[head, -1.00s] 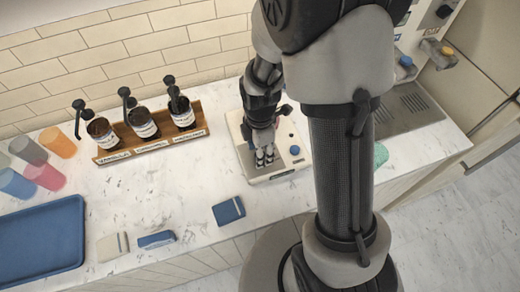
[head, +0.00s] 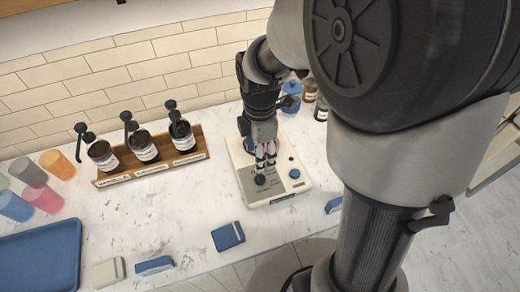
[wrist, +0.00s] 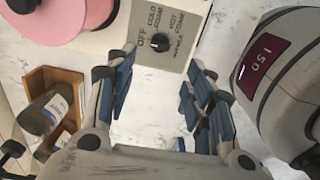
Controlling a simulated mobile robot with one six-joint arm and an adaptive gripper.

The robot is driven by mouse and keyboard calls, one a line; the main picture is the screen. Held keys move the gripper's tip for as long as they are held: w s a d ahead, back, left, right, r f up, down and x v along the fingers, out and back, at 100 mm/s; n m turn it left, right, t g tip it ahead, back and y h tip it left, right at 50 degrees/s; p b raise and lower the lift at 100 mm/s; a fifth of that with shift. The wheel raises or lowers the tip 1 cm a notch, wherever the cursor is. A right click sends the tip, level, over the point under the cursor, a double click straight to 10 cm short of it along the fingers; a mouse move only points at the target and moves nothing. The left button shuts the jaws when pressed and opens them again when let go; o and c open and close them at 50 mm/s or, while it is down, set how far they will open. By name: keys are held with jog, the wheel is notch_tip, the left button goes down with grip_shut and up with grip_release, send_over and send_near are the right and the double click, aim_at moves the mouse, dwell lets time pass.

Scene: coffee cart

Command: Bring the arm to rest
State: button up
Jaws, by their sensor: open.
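My gripper (head: 265,163) is over the cream machine (head: 282,190) on the white counter in the head view. Its fingers point down and are apart, with nothing between them. In the wrist view my open gripper (wrist: 160,95) shows two blue-padded fingers with bare white counter beyond. The machine's panel with a black knob (wrist: 160,41) and foam labels is just beyond the fingertips. A round pink thing (wrist: 62,22) is at the top left there. I cannot tell the gripper's exact height above the machine.
A wooden rack (head: 150,172) of pump bottles stands left of the machine. Coloured cups (head: 45,197) and a blue tray (head: 40,258) are farther left. A blue block (head: 228,236) lies in front. A blue jar (head: 290,97) and bottles stand behind. My arm covers the right side.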

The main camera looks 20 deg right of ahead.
jog(key=shift+r, duration=0.3)
jog(key=s+r+m+t, duration=0.4)
jog(key=s+r+m, duration=0.8)
jog(key=s+m, duration=0.3)
jog(key=m, duration=0.3)
jog(key=shift+r+t, duration=0.3)
